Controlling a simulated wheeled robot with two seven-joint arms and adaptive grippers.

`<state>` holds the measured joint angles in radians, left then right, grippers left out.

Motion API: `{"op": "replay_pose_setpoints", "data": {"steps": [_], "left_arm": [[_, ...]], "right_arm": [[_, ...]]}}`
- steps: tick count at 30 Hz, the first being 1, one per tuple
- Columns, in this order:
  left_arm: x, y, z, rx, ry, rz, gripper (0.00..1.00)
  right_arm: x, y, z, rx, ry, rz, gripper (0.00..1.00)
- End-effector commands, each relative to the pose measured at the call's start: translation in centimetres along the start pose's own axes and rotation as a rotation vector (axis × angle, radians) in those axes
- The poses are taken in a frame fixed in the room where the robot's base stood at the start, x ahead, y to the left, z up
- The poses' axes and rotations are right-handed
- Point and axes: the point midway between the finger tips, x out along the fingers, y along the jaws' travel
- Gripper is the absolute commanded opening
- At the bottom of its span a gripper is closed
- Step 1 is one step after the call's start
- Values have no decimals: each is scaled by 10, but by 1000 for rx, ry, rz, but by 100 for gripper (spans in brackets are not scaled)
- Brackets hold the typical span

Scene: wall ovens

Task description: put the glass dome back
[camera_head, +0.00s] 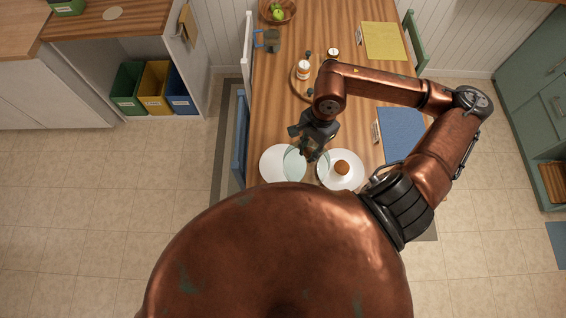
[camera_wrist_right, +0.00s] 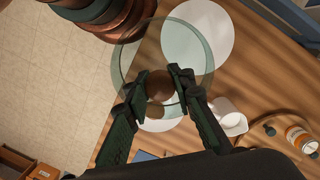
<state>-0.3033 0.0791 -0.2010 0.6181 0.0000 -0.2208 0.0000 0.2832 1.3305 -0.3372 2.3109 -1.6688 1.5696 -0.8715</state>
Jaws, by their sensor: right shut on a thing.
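The glass dome (camera_head: 293,166) is clear with a faint green tint. In the head view it overlaps the inner edges of two white plates. My right gripper (camera_head: 309,151) is above it. In the wrist view my right gripper (camera_wrist_right: 162,80) is shut on the dome's round brown knob, and the glass wall (camera_wrist_right: 120,66) spreads around it. The left plate (camera_head: 270,163) is bare. The right plate (camera_head: 352,181) carries a brown bun (camera_head: 341,168). The bun also shows in the wrist view (camera_wrist_right: 155,111). I cannot tell the dome's height above the plates. My left gripper is not in view.
The wooden table (camera_head: 286,105) also holds a labelled bottle (camera_head: 303,70), a grey-blue mug (camera_head: 268,40), a fruit bowl (camera_head: 290,10), a yellow mat (camera_head: 384,41) and a blue mat (camera_head: 402,133). A white cup (camera_wrist_right: 231,123) shows near the plates in the wrist view.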

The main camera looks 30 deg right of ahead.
Motion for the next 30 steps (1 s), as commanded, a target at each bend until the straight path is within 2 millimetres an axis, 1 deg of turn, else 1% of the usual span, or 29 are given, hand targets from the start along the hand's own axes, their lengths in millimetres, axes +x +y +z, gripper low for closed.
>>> {"op": "replay_pose_setpoints", "data": {"steps": [1,3,6,9,11,14,17,23,26,27,30], "left_arm": [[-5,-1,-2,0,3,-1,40],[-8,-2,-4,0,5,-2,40],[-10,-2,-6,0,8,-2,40],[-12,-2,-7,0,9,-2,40],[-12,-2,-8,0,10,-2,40],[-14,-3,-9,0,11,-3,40],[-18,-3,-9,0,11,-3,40],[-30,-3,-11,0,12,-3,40],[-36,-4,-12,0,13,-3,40],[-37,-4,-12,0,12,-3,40],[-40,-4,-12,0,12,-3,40]], "right_arm": [[-5,13,-1,77,2,-8,0],[-9,24,-1,171,1,-22,0],[-12,35,0,265,0,-37,0],[-14,40,1,319,-2,-47,0],[-14,40,1,336,-4,-51,0],[-11,30,2,347,-8,-56,0],[-4,13,6,345,-10,-55,0],[16,-30,10,344,-9,-52,0],[28,-53,12,343,-9,-51,0],[38,-58,10,347,-7,-49,0],[56,-72,9,346,-6,-49,0]]}}
